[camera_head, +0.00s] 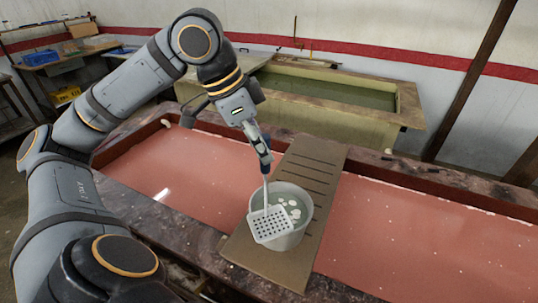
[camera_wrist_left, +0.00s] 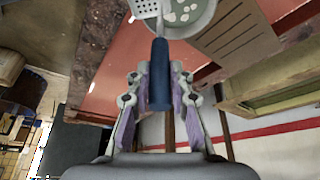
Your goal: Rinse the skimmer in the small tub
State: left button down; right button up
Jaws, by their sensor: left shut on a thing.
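My left gripper (camera_head: 265,158) is shut on the skimmer's dark blue handle, which shows between its fingers in the left wrist view (camera_wrist_left: 160,80). The skimmer (camera_head: 270,225) hangs downward and has a thin shaft and a white, square plate with holes. The plate overlaps the near left rim of the small tub (camera_head: 299,239); its exact height over the rim is hard to tell. The tub is pale grey and round and holds greenish liquid with several white bits. The tub also shows at the top of the left wrist view (camera_wrist_left: 202,26). My right gripper is not in view.
The tub stands on a brown slotted board (camera_head: 312,160) laid across a long vat of red liquid (camera_head: 420,225). A larger vat of dark green liquid (camera_head: 330,88) stands behind. A blue crate (camera_head: 41,58) sits on a bench at far left.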

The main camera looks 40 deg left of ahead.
pick_arm(q)
jog(key=s+d+b, duration=0.4)
jog(key=s+b, duration=0.3)
jog(key=s, duration=1.1)
jog(key=shift+s+d, duration=0.2)
jog(key=shift+s, duration=0.1)
jog(key=shift+a, duration=0.1)
